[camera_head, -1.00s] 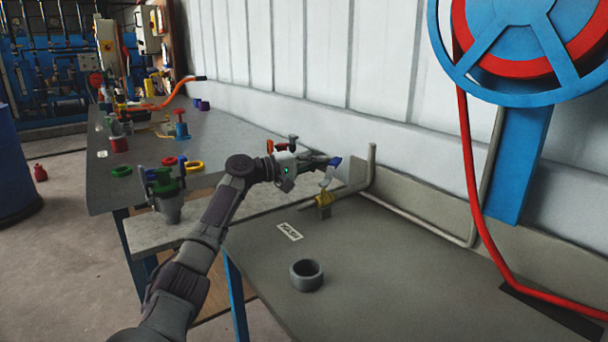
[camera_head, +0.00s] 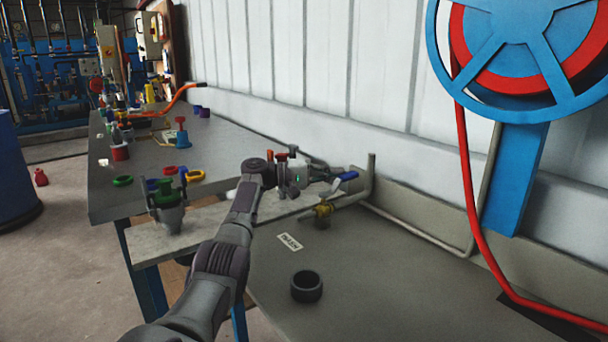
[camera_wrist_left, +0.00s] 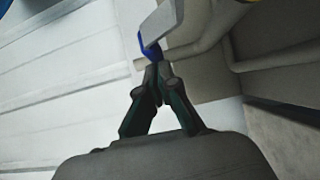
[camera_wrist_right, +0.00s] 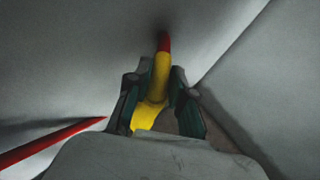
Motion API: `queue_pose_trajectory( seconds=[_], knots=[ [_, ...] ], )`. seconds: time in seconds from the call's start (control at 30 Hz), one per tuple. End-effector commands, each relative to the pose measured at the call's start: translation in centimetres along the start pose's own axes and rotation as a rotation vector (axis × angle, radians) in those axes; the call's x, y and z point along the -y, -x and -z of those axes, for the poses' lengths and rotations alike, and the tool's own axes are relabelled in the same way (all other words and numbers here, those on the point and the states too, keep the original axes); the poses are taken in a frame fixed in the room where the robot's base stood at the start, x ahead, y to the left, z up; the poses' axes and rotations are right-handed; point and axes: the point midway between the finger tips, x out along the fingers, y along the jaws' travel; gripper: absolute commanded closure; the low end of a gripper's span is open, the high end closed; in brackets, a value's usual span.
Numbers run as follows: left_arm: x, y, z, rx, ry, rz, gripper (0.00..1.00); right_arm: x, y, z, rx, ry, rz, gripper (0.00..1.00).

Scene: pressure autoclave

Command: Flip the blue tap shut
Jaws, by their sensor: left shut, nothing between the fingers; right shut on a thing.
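The tap has a brass body (camera_head: 323,210) at the back of the grey bench. Its pale lever rises and leans right, ending in a blue grip (camera_head: 348,175). My left gripper (camera_head: 327,177) is shut and empty, at the left side of the blue grip. In the left wrist view its fingertips (camera_wrist_left: 153,72) are together at the blue end (camera_wrist_left: 148,48) of the lever, touching or nearly so. My right gripper (camera_wrist_right: 155,85) shows only in its wrist view, shut on a yellow piece with a red tip (camera_wrist_right: 160,75).
A dark ring (camera_head: 306,286) and a white label (camera_head: 289,242) lie on the grey bench (camera_head: 400,285). A grey pipe (camera_head: 415,235) runs along the wall behind. A red hose (camera_head: 472,180) hangs from the blue reel (camera_head: 520,55) at the right.

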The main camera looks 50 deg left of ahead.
Motion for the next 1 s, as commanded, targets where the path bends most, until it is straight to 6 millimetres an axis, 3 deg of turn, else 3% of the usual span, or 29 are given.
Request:
queue_pose_trajectory(
  seconds=[0.77,1.0],
  knots=[
    [0.0,-0.6,-0.3,-0.001,0.001,0.001,1.0,0.0,0.1,-0.2,0.001,-0.001,-0.001,1.0],
    [0.1,1.6,-0.2,-0.004,0.002,0.002,1.0,0.0,0.1,-0.2,0.001,-0.001,0.0,1.0]
  ],
)
